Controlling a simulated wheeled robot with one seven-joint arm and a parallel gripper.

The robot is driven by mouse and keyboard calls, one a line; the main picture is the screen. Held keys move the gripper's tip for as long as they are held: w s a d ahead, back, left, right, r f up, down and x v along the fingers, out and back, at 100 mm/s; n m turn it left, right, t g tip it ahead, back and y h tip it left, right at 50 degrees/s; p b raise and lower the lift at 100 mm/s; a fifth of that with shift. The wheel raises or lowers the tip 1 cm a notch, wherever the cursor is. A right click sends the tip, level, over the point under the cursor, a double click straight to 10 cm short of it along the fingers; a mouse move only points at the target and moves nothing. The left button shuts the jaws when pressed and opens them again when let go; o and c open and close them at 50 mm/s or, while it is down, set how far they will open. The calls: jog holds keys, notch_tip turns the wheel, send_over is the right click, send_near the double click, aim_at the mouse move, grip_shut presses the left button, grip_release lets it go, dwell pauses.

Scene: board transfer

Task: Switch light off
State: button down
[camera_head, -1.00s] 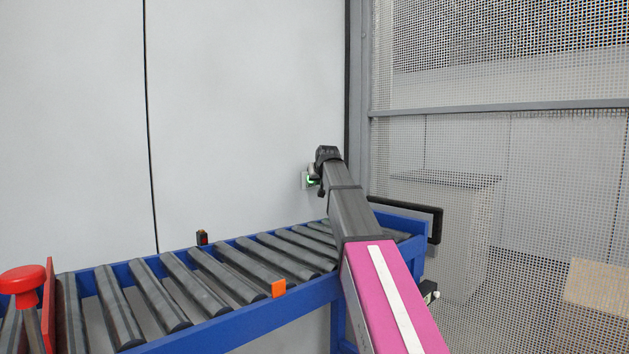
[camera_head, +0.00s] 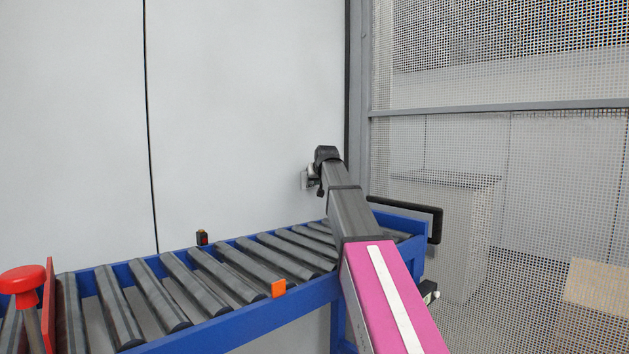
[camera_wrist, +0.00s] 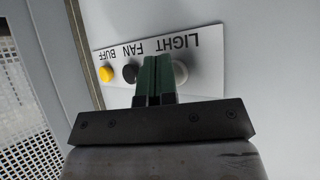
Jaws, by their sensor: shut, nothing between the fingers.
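A white switch panel (camera_wrist: 213,68) fills the middle of the wrist view, its lettering upside down. A pale round button (camera_wrist: 181,73) sits by the word LIGHT, a black button (camera_wrist: 130,73) by FAN and a yellow button (camera_wrist: 106,74) by BUFF. My gripper (camera_wrist: 157,62) is shut, its green fingers together and empty, in front of the panel between the pale and black buttons. The fingers partly cover the pale button; I cannot tell whether they touch it. In the head view the panel (camera_head: 304,180) shows only as a pale edge beside my wrist.
A blue-framed roller conveyor (camera_head: 237,328) runs below my arm along the grey wall (camera_head: 240,110). A red knob (camera_head: 22,279) stands at its left end. A mesh fence (camera_head: 480,150) and a black handle (camera_head: 438,225) are to the right.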

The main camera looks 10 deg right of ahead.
jog(key=shift+w+a, duration=0.1)
jog(key=shift+w, duration=0.1)
jog(key=shift+s, duration=0.3)
dwell(0.3)
jog(key=shift+d, duration=0.2)
jog(key=s+d, duration=0.3)
jog(key=s, duration=0.2)
jog(key=shift+d, duration=0.25)
dwell(0.4)
